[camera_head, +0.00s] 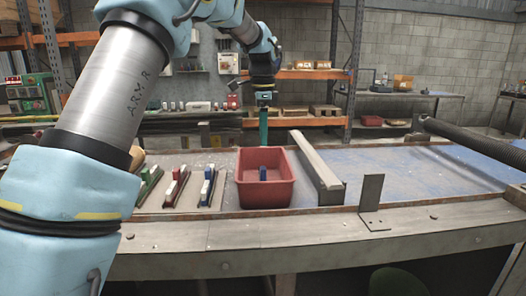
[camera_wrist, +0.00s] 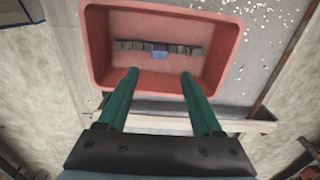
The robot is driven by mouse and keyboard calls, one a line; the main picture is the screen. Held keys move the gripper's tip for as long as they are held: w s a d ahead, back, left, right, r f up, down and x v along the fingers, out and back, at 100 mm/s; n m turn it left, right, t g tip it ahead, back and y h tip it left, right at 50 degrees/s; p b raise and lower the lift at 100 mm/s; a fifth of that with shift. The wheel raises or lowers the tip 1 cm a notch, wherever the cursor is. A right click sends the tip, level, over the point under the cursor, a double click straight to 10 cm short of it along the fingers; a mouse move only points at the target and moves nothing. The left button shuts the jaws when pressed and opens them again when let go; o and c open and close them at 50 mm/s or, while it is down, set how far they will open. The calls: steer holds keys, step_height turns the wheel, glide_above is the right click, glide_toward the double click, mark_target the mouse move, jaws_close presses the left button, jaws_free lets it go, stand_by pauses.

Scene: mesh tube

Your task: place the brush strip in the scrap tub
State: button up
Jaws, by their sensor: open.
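The red scrap tub (camera_head: 264,197) stands on the bench, and its rim frames much of the wrist view (camera_wrist: 95,45). A dark brush strip with a blue block at its middle (camera_wrist: 160,49) lies inside the tub, crosswise on the floor. In the head view only its blue block (camera_head: 262,172) shows clearly; the rest is hidden or too small to tell. My gripper (camera_wrist: 160,74) points down at the tub with its two green fingers spread and nothing between them. In the head view my gripper (camera_head: 263,132) is above the tub's far side, apart from the strip.
Several other strips with green, red (camera_head: 175,187) and blue (camera_head: 207,187) blocks lie on the bench left of the tub. A long pale bar (camera_head: 316,163) stands right of it. An upright metal bracket (camera_head: 371,192) is at the front edge. The blue surface (camera_head: 430,165) at right is mostly clear.

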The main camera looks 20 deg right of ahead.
steer(key=s+a+f+n, duration=0.2)
steer(key=a+n, duration=0.3)
steer(key=a, duration=0.4)
steer(key=s+a+f+n, duration=0.3)
steer(key=a+f+n, duration=0.1)
steer(key=a, duration=0.6)
steer(key=s+a+f+n+t, duration=0.1)
steer(key=s+a+f+n, duration=0.1)
steer(key=a+n, duration=0.4)
steer(key=shift+s+a+f, duration=0.15)
steer(key=shift+a+f, duration=0.05)
steer(key=shift+a, duration=0.75)
steer(key=shift+s+a+f, duration=0.15)
steer(key=shift+a+f, duration=0.05)
steer(key=shift+a, duration=0.75)
steer(key=s+a+f+n, duration=0.1)
steer(key=s+a, duration=0.1)
steer(key=s+a+f+n, duration=0.1)
steer(key=s+a+n, duration=0.1)
steer(key=s, duration=0.1)
steer(key=s+a+f+n, duration=0.1)
steer(key=s+a+n, duration=0.1)
steer(key=s+a, duration=0.1)
steer(key=shift+s+f+t, duration=0.25)
steer(key=shift+f+t, duration=0.05)
steer(key=shift+f, duration=0.1)
